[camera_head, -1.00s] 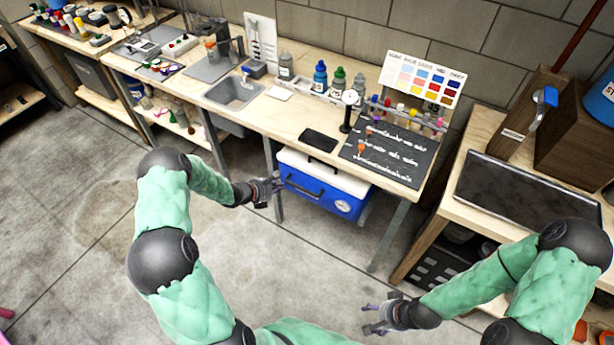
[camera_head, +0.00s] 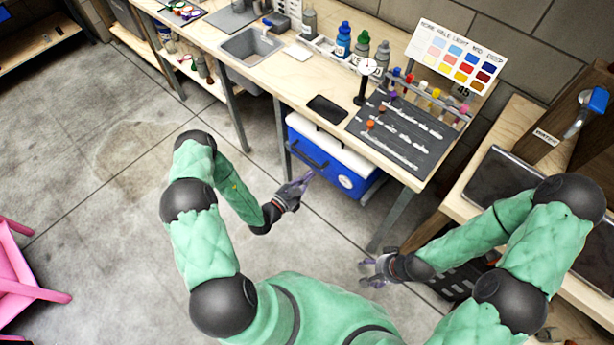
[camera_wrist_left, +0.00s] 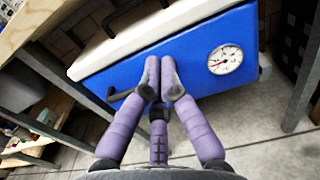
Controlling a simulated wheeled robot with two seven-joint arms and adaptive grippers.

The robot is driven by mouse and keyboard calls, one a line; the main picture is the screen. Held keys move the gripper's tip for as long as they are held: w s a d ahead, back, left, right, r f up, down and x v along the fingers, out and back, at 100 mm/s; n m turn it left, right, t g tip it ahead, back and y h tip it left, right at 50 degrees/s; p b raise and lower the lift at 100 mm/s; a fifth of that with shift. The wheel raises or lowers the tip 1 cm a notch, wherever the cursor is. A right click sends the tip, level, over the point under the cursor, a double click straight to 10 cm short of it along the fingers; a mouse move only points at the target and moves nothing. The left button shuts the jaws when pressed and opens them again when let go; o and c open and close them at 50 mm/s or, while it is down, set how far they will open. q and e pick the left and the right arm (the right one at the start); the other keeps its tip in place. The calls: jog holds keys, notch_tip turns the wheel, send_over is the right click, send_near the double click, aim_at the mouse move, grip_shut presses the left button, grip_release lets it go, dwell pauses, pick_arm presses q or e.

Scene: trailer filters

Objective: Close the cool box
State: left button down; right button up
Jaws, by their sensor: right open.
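The cool box (camera_head: 318,157) has a blue body and a white top (camera_head: 335,145), and stands on the floor under the workbench. In the left wrist view its blue front (camera_wrist_left: 120,75), white top (camera_wrist_left: 150,30) and round gauge (camera_wrist_left: 225,60) show. I cannot tell whether the lid is fully down. A black handle shows on the front, partly behind my fingers. My left gripper (camera_head: 304,180) has its purple fingers drawn together, pointing at the box front; touching is unclear. It also fills the middle of the left wrist view (camera_wrist_left: 160,78). My right gripper (camera_head: 372,270) is open and empty, right of the left one.
The workbench (camera_head: 290,85) overhangs the box, with its metal legs on either side. A dark mat (camera_head: 405,135) and a black tablet (camera_head: 327,109) lie on it. A second bench stands at right. A pink chair (camera_head: 25,275) is at far left. Floor left of the box is clear.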

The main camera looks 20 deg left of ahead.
aim_at(333, 152)
pick_arm(q)
jog(key=b+x, duration=0.3)
jog(key=x, duration=0.7)
jog(key=shift+w+d+f, duration=0.1)
jog(key=shift+w+d, duration=0.1)
jog(key=shift+w, duration=0.15)
pick_arm(e)
notch_tip(333, 152, down, 4)
jog(key=shift+r, duration=0.2)
pick_arm(q)
jog(key=shift+w, duration=0.1)
pick_arm(e)
jog(key=shift+r, duration=0.1)
